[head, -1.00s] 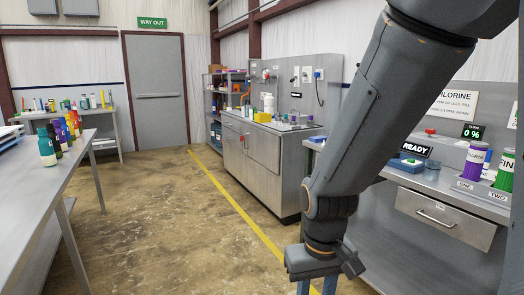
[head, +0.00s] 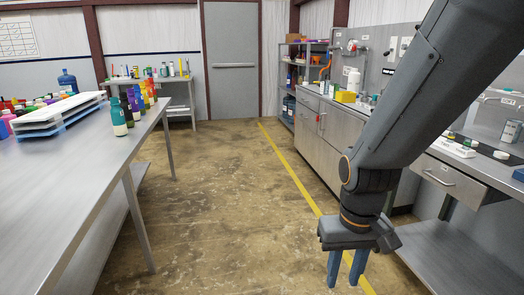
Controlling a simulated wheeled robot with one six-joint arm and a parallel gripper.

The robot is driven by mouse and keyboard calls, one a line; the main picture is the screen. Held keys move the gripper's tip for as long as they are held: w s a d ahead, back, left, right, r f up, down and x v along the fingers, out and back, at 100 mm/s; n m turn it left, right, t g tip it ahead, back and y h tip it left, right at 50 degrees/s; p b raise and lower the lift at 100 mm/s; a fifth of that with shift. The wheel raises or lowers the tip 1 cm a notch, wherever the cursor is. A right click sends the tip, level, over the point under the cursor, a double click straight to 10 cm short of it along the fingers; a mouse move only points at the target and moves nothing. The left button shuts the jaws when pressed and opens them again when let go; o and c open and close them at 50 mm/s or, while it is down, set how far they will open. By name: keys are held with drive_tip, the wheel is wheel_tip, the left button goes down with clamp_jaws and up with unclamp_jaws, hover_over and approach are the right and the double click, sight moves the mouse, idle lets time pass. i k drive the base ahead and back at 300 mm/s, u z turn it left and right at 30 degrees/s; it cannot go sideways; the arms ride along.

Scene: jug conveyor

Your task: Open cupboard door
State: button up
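The cupboard (head: 337,135) is a grey steel unit under the sink counter, right of centre. Its front panels look shut. A small red item (head: 320,117) shows on its front. My arm hides the cupboard's near end. My gripper (head: 346,268) points down in front of my arm, low and right of centre, over the floor by the yellow line. Its two blue fingers are apart with nothing seen between them. It is well short of the cupboard and not touching it.
A long steel table (head: 60,185) with bottles and white trays (head: 58,112) fills the left. A bench with a drawer (head: 450,182) is at the right. Shelves (head: 301,75) and a grey door (head: 232,60) are at the back. The floor (head: 220,190) between is clear.

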sight(342, 129)
drive_tip(key=u, duration=0.2)
drive_tip(key=i, duration=1.8)
drive_tip(key=z, duration=0.25)
drive_tip(key=i, duration=1.8)
drive_tip(key=z, duration=0.65)
drive_tip(key=i, duration=0.95)
drive_tip(key=z, duration=0.2)
